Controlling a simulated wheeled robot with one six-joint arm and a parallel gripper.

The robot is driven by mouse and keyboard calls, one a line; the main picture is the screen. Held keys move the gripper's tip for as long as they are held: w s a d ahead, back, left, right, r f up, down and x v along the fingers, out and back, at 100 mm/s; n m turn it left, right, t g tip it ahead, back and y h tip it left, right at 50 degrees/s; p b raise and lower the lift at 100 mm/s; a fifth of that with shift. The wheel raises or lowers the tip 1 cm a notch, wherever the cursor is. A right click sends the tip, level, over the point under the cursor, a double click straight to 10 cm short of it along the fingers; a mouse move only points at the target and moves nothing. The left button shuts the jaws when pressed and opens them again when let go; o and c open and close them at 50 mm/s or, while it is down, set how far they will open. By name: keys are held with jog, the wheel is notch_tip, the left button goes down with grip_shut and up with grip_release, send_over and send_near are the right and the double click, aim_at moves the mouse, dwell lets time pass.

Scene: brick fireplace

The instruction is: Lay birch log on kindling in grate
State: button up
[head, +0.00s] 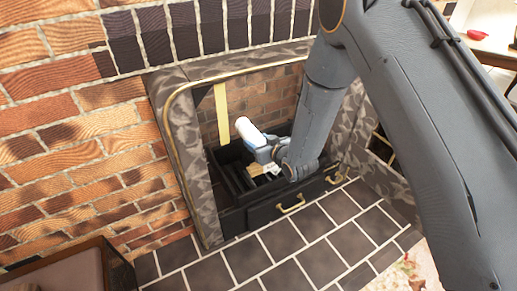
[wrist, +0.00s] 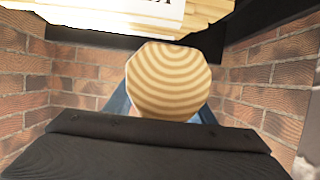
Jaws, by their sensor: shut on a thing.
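The birch log (head: 245,130) has white bark and is inside the fireplace opening, above the black grate (head: 229,182). My gripper (head: 260,147) is shut on the log, and its pale blue fingers show beside it. In the wrist view the log's round, ringed end (wrist: 168,82) faces the camera between the blue fingers. The kindling (head: 254,170) is a pale wooden pile in the grate, partly hidden by my gripper. In the wrist view the kindling (wrist: 215,20) shows at the top edge with a printed paper sheet (wrist: 125,12). I cannot tell whether log and kindling touch.
Brick walls (wrist: 265,85) stand close on both sides. A stone surround (head: 190,150) with brass trim frames the opening. A black front with brass handles (head: 290,206) lies below it. The dark tiled hearth (head: 300,240) is clear. My arm hides the opening's right side.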

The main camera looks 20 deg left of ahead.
jog(key=shift+f+b, duration=0.35)
jog(key=shift+f, duration=0.85)
jog(key=shift+f, duration=0.1)
jog(key=o, duration=1.5)
